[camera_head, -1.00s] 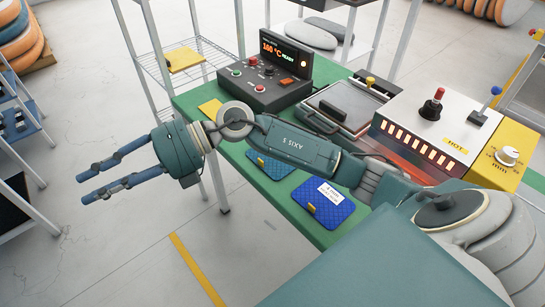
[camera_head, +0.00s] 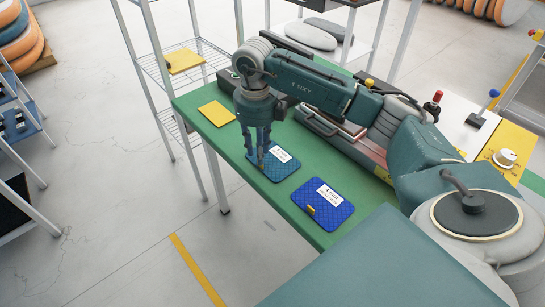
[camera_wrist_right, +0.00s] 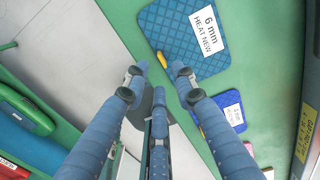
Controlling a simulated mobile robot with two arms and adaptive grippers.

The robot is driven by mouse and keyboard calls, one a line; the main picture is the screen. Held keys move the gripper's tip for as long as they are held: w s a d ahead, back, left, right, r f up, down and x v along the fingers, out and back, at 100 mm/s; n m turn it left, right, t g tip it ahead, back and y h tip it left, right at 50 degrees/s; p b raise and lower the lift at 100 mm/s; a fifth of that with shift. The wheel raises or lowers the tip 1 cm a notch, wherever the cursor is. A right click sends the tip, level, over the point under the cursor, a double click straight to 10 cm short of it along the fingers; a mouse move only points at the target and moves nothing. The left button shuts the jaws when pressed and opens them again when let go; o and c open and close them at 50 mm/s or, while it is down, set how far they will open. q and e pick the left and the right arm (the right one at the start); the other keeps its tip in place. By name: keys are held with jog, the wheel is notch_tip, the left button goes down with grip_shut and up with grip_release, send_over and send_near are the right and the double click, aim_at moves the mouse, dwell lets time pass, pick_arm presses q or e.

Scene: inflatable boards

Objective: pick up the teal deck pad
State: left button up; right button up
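The teal deck pad (camera_head: 285,172) lies flat on the green table, with a white label and a small yellow tab at its edge. It also shows in the right wrist view (camera_wrist_right: 168,36), its label reading "6 mm HEAT NEW". My right gripper (camera_head: 261,160) points down at the pad's left part and hides some of it. In the right wrist view its blue fingers (camera_wrist_right: 159,76) are spread and empty, near the yellow tab. Whether they touch the pad I cannot tell. My left gripper is not in view.
A darker blue pad (camera_head: 335,211) with a label and yellow tab lies nearby on the green table (camera_head: 225,146). A yellow pad (camera_head: 216,113) lies toward the table's left corner. A press (camera_head: 329,125) and a control box stand behind, partly hidden by my arm.

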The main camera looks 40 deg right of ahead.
aim_at(273, 157)
jog(key=f, duration=0.1)
jog(key=f+p, duration=0.1)
jog(key=f, duration=0.2)
jog(key=shift+s+d+f+p, duration=0.15)
jog(key=shift+s+d+p, duration=0.15)
jog(key=shift+s+d, duration=0.1)
jog(key=shift+f, duration=0.45)
grip_shut()
